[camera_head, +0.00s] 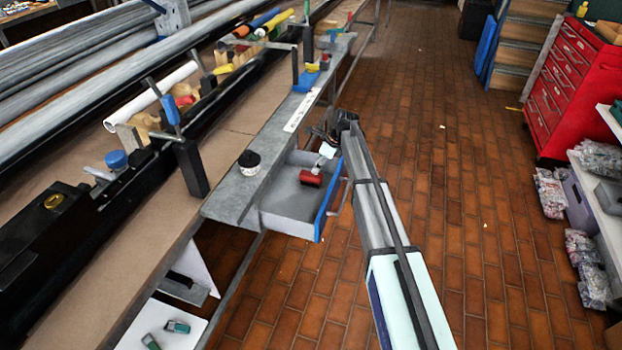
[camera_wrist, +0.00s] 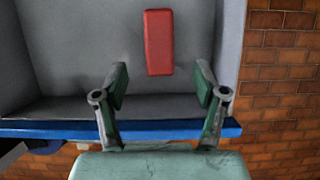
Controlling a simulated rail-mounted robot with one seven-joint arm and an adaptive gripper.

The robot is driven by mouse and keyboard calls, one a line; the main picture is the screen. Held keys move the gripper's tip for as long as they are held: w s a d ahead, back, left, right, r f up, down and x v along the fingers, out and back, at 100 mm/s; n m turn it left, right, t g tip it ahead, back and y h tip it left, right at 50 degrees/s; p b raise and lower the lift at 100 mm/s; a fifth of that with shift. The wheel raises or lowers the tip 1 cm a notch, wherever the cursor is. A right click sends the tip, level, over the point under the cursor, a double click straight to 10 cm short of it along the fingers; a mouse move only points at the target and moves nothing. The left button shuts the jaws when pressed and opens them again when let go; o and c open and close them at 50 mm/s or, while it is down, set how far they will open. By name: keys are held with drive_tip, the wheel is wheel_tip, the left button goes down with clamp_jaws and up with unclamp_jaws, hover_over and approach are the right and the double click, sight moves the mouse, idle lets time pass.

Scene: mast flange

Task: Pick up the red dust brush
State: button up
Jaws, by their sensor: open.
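The red dust brush (camera_head: 311,179) lies in an open grey drawer (camera_head: 284,215) with a blue front (camera_head: 328,200). In the wrist view the brush (camera_wrist: 158,42) is a plain red block on the drawer's grey floor. My gripper (camera_wrist: 161,84) is open and empty. Its two green-padded fingers reach over the blue drawer front (camera_wrist: 165,130). The brush appears just beyond the fingertips, in line with the gap between them, and apart from both. In the head view my gripper is small and partly hidden by my arm near the drawer, so its fingers are unclear.
A black upright post (camera_head: 192,168) is farther left. Open brick floor (camera_head: 450,170) lies right, with a red tool cabinet (camera_head: 573,80) beyond.

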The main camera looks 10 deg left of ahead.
sight(312, 174)
drive_tip(key=shift+p+x, duration=0.7)
drive_tip(key=shift+x, duration=3.55)
drive_tip(key=shift+c, duration=0.4)
drive_tip(key=c, duration=1.2)
